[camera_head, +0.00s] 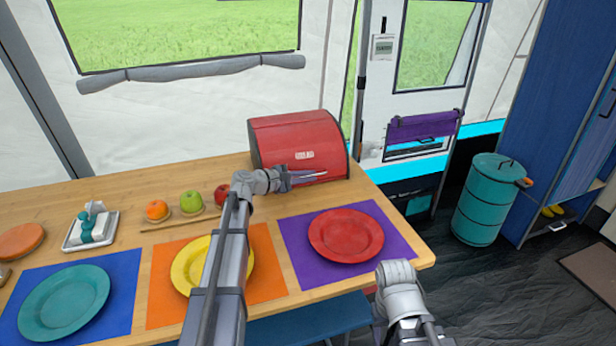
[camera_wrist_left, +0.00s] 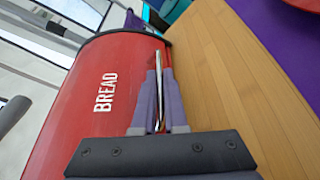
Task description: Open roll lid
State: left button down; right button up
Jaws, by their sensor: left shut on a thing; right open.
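A red bread box (camera_head: 292,142) with a roll lid stands at the back right of the wooden table, its lid down. The lid (camera_wrist_left: 105,85) carries the word BREAD in the left wrist view. My left gripper (camera_head: 300,178) is at the lower front of the lid. In the left wrist view its fingers (camera_wrist_left: 158,95) are shut on the thin metal handle (camera_wrist_left: 158,75) of the lid. My right gripper (camera_head: 408,325) is low at the table's front right, away from the box; its fingertips are barely visible.
A red plate (camera_head: 346,235) on a purple mat (camera_head: 297,239) lies in front of the box. A yellow plate (camera_head: 192,262), a teal plate (camera_head: 62,300) and fruit (camera_head: 191,201) are to the left. A teal bin (camera_head: 484,205) stands on the floor at right.

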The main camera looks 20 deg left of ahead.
aim_at(295, 132)
pick_arm(q)
jog(key=w+a+r+n+p, duration=0.1)
jog(key=r+p, duration=0.1)
jog(key=p, duration=0.1)
jog(key=w+r+n+g+p, duration=0.1)
jog(key=r+p, duration=0.2)
jog(key=w+a+r+n+g+p, duration=0.1)
jog(key=w+r+p, duration=0.1)
jog(key=r+p, duration=0.1)
jog(key=shift+a+r+n+h, duration=0.15)
jog(key=shift+a+n+h, duration=0.15)
jog(key=shift+h, duration=0.1)
jog(key=w+a+r+n+p, duration=0.1)
jog(key=w+a+r+n+g+p, duration=0.1)
jog(key=w+p, duration=0.1)
jog(key=w+a+r+n+g+h+p, duration=0.1)
jog(key=w, duration=0.1)
jog(key=shift+a+r, duration=0.2)
jog(key=shift+r, duration=0.1)
jog(key=shift+w+a+r+p, duration=0.15)
jog(key=shift+p, duration=0.15)
jog(key=shift+w+a+r, duration=0.25)
jog(key=shift+w+a, duration=0.25)
jog(key=shift+w, duration=0.2)
jog(key=c, duration=1)
grip_release()
jog(key=shift+o, duration=0.2)
jog(key=shift+p, duration=0.3)
